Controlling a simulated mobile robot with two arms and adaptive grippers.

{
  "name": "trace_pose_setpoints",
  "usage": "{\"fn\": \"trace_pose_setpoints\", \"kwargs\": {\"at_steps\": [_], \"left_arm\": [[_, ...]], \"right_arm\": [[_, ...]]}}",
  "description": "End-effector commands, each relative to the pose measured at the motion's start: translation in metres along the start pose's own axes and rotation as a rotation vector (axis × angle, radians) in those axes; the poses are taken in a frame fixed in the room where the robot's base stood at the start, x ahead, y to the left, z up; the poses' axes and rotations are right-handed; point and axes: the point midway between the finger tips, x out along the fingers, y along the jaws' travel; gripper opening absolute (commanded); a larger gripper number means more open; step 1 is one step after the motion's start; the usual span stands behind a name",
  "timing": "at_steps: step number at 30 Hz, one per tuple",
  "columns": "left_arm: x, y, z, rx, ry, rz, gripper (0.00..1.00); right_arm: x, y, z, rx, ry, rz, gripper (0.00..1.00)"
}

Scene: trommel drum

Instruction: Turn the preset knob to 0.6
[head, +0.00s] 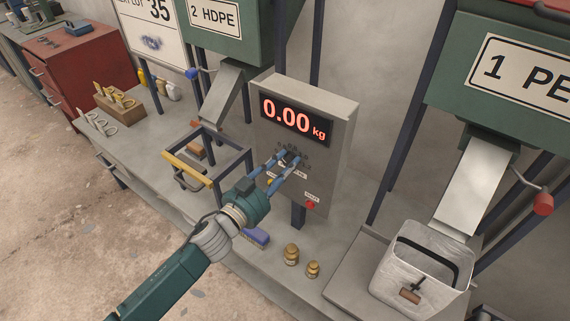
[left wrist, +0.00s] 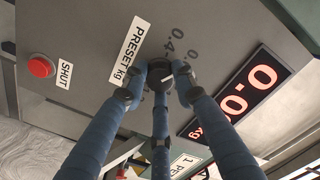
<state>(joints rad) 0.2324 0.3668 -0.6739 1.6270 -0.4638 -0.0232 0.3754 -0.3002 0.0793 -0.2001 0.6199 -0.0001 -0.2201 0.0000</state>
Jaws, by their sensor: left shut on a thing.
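The grey control box (head: 262,140) stands on the bench with a red display (head: 293,119) reading 0.00 kg. My left gripper (head: 287,161) is shut on the preset knob at the box's front, below the display. In the left wrist view its blue fingers (left wrist: 160,80) close around the dark preset knob (left wrist: 158,75). A white pointer mark shows on the knob, but its exact setting is hard to read. The PRESET kg label (left wrist: 130,50) and a printed 0.4 (left wrist: 178,41) lie beside it; other scale numbers are hidden or unclear. My right gripper is not in view.
A red SHUT button (head: 310,204) is at the box's lower right; it also shows in the left wrist view (left wrist: 41,66). Brass weights (head: 291,255) and a blue block (head: 256,237) sit on the bench. A grey bin (head: 394,283) stands under the right chute (head: 472,185).

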Motion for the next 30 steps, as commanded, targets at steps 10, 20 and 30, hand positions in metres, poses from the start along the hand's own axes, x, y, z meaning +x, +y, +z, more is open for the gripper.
{"fn": "trace_pose_setpoints", "kwargs": {"at_steps": [10,20,30], "left_arm": [[0.0,0.0,-0.002,0.184,0.004,0.0,0.01],[0.0,0.0,-0.002,0.181,0.004,0.0,0.46],[-0.01,0.0,0.001,0.18,0.0,0.0,0.46]], "right_arm": [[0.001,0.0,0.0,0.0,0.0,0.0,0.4],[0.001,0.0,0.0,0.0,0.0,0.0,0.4],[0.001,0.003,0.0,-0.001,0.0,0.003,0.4]]}}
